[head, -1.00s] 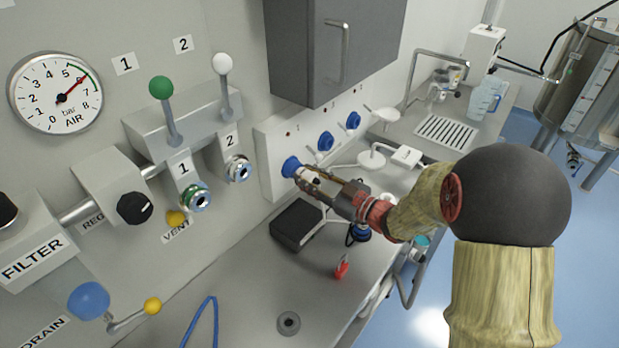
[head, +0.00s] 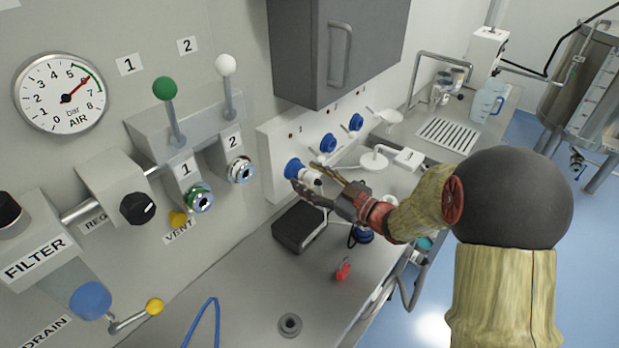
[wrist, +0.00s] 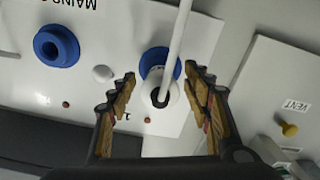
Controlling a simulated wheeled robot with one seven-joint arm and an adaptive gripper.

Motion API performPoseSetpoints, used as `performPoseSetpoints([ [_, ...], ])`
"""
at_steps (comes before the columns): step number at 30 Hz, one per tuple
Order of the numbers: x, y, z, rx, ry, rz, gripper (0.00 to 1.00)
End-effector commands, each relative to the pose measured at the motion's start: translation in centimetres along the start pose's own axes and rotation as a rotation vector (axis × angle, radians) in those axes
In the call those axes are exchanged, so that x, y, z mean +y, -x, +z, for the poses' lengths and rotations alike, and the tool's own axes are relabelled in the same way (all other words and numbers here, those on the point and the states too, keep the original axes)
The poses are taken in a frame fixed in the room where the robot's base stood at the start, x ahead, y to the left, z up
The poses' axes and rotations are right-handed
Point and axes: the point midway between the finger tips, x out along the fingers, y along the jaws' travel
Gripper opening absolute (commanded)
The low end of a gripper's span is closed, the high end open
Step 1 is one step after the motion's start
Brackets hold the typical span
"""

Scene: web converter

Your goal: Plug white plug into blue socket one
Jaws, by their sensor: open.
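The white plug (head: 311,178) sits at blue socket one (head: 292,167), the nearest socket on the white wall panel. In the wrist view the white plug (wrist: 160,97) lies in front of the blue ring of socket one (wrist: 153,57) and appears seated in it; the exact depth is hidden. Its white cable runs up across the ring. My gripper (head: 315,178) is open in the head view. In the wrist view my gripper's fingers (wrist: 160,78) stand apart on either side of the plug, with visible gaps.
Two more blue sockets (head: 328,143) lie farther along the panel. A black box (head: 299,227) stands on the counter (head: 235,290) below, with a red item (head: 343,268) nearby. A grey cabinet (head: 325,50) hangs above. Valves with levers (head: 171,110) are to the left.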

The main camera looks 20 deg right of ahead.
Motion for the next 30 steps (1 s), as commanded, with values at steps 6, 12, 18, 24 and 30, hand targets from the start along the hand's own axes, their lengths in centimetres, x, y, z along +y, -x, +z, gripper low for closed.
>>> performPoseSetpoints([
  [6,0.0,0.5,0.0,-0.001,-0.001,0.001,0.50],
  [12,0.1,3.6,0.0,-0.001,0.000,0.005,0.50],
  [18,0.2,7.7,0.1,-0.002,0.000,0.005,0.50],
  [24,0.1,10.6,0.0,-0.001,0.000,0.003,0.50],
  [30,0.1,11.9,0.1,-0.001,0.000,0.001,0.50],
])
